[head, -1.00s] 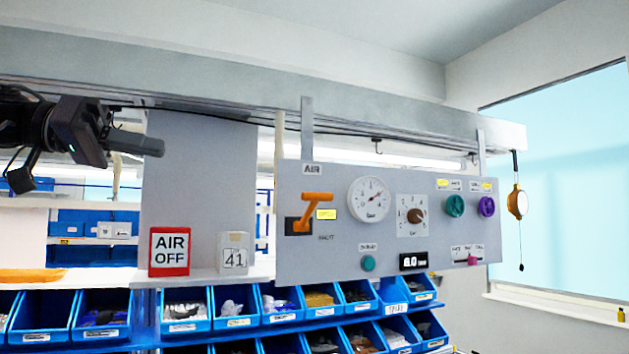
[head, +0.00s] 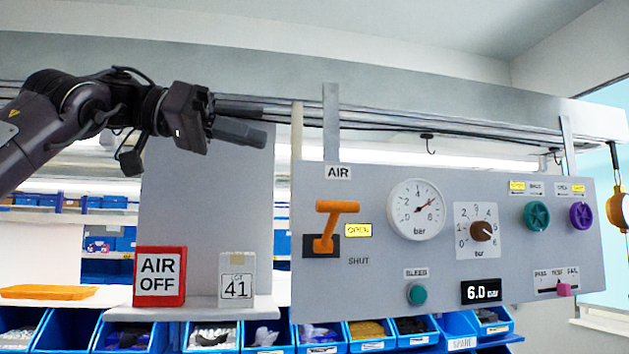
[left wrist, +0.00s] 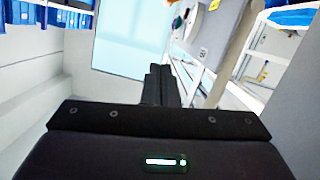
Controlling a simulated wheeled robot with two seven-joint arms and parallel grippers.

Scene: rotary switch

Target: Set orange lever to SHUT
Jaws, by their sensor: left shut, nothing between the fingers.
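The orange lever (head: 327,226) is on the left part of the grey panel (head: 400,285), under the AIR label (head: 338,172). Its handle stands up with a crossbar at the top, next to the yellow lit OPEN label (head: 358,230). The plain SHUT label (head: 358,261) is lower right of the lever. My left gripper (head: 252,134) is shut and empty, up and left of the lever and apart from it. In the left wrist view its fingers (left wrist: 160,85) are together. My right gripper is in no view.
The panel also carries a gauge (head: 416,210), a brown selector knob (head: 481,231), a green bleed button (head: 417,294), and green and purple knobs (head: 581,215). An AIR OFF sign (head: 159,277) and a 41 card (head: 236,280) stand on a shelf. Blue bins line the bottom.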

